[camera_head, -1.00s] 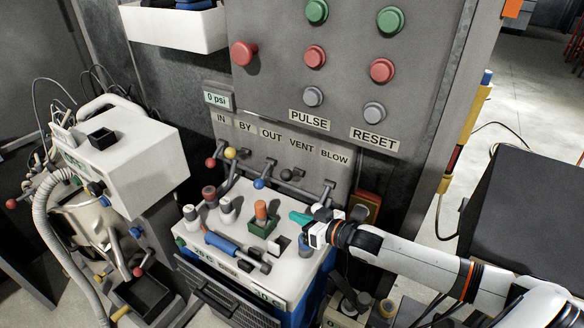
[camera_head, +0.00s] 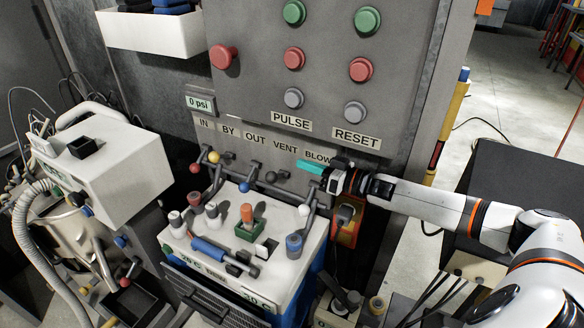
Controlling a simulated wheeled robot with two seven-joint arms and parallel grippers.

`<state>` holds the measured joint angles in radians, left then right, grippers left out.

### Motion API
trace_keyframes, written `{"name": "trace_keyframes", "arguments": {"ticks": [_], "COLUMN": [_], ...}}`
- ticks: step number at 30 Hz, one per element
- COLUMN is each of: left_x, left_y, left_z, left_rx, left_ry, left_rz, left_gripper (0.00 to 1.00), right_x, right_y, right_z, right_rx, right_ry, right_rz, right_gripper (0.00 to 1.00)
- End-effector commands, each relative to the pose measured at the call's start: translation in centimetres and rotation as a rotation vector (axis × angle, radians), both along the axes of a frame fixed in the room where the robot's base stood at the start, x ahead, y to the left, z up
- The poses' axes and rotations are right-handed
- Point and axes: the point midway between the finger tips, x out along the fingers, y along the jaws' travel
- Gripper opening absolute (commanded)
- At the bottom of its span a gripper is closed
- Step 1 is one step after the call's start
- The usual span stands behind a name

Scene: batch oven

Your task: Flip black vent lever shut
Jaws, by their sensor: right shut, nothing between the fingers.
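The black vent lever (camera_head: 270,177) is on the row of valves below the VENT label (camera_head: 285,150) in the head view. Its dark knob stands out toward me, between the blue-knobbed lever (camera_head: 244,187) and the white-knobbed lever (camera_head: 304,210). My right gripper (camera_head: 308,166) has teal fingertips pointing left. It is shut and empty, in front of the panel near the BLOW label (camera_head: 318,157). Its tips appear right of and slightly above the black knob, apart from it in the picture. My left gripper is not in view.
A red-knobbed lever (camera_head: 195,168) and a yellow-knobbed lever (camera_head: 214,157) stand at the left of the row. Below is a white-topped box (camera_head: 180,243) with several knobs and a blue-handled tool (camera_head: 213,250). An orange box (camera_head: 347,232) sits under my right wrist.

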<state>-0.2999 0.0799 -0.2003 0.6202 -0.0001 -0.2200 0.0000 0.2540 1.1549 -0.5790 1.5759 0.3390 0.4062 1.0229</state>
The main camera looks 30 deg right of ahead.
Motion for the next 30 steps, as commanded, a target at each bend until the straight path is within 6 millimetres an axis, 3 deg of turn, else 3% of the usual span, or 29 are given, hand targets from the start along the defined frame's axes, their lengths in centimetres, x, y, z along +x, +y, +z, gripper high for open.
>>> {"name": "trace_keyframes", "arguments": {"ticks": [18, 24, 30], "left_x": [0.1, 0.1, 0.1], "left_y": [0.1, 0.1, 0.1], "left_z": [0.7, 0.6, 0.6], "left_rx": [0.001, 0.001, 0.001], "left_ry": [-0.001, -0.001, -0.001], "left_rz": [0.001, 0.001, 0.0], "left_gripper": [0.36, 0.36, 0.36], "right_x": [8.3, 7.1, 6.6], "right_y": [4.9, 5.0, 5.0], "right_z": [0.4, -2.3, -3.4], "right_rx": [0.002, 0.002, 0.0], "right_ry": [-0.003, 0.003, 0.0], "right_rz": [0.001, 0.002, 0.001], "right_gripper": [0.0, 0.0, 0.0]}}
